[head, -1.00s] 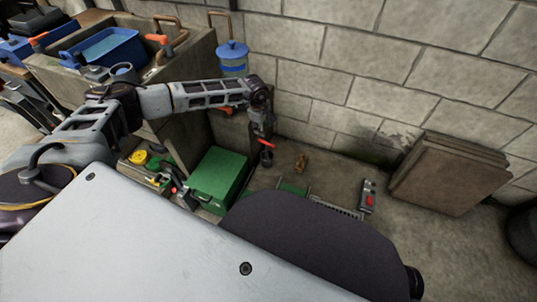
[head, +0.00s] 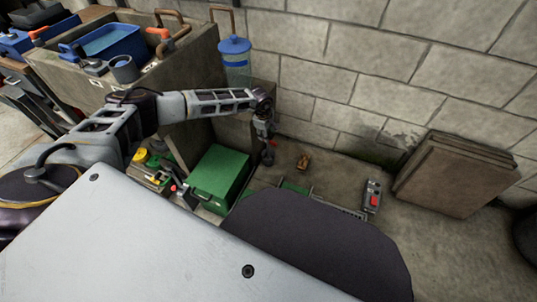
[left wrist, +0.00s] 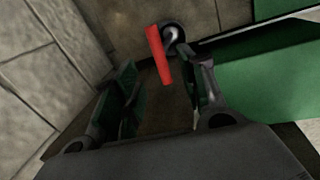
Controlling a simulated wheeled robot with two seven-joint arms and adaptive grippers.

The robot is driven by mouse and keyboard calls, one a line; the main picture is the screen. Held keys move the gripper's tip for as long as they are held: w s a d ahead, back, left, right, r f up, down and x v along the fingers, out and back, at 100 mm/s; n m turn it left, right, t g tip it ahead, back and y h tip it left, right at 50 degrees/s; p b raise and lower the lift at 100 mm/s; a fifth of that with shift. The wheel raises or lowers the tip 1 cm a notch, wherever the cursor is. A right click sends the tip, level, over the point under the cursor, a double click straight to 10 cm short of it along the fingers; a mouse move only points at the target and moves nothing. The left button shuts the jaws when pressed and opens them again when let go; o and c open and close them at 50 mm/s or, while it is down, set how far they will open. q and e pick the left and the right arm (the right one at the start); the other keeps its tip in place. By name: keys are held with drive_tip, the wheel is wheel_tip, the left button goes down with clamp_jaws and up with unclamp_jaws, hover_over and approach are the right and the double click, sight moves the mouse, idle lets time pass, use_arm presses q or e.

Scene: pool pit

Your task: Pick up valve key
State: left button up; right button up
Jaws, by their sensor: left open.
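The valve key (left wrist: 158,55) shows in the left wrist view as a red bar handle with a round grey-black part beside its upper end. My left gripper (left wrist: 157,66) is open, with one finger on each side of the red handle. I cannot tell whether either finger touches it. In the head view my left gripper (head: 267,143) points down near the block wall, right of the green box, and largely hides the key. The key's lower part is not clearly visible. My right gripper is not in view.
A green box (head: 219,172) stands close left of my left gripper. A concrete sink (head: 185,66) with a blue tub (head: 110,43) is at the upper left. A small brown object (head: 303,161), a grey device with a red button (head: 372,197) and leaning slabs (head: 452,174) are to the right.

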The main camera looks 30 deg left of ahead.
use_arm(q)
drive_tip(key=shift+w+f, duration=0.15)
drive_tip(key=shift+f, duration=0.55)
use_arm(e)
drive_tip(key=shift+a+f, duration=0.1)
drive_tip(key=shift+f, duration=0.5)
use_arm(q)
drive_tip(key=shift+f, duration=0.1)
drive_tip(key=shift+w+a+f+b, duration=0.1)
drive_tip(key=shift+w+f+b, duration=0.05)
drive_tip(key=shift+f+b, duration=0.6)
drive_tip(key=shift+w+f+b, duration=0.15)
drive_tip(key=shift+f+b, duration=0.35)
drive_tip(key=shift+f, duration=0.3)
drive_tip(key=shift+w+f+b, duration=0.15)
drive_tip(key=shift+f+b, duration=0.2)
drive_tip(key=shift+f, duration=0.55)
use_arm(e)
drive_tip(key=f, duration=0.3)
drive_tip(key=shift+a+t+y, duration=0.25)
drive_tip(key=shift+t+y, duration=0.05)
use_arm(q)
drive_tip(key=c, duration=0.7)
clamp_jaws()
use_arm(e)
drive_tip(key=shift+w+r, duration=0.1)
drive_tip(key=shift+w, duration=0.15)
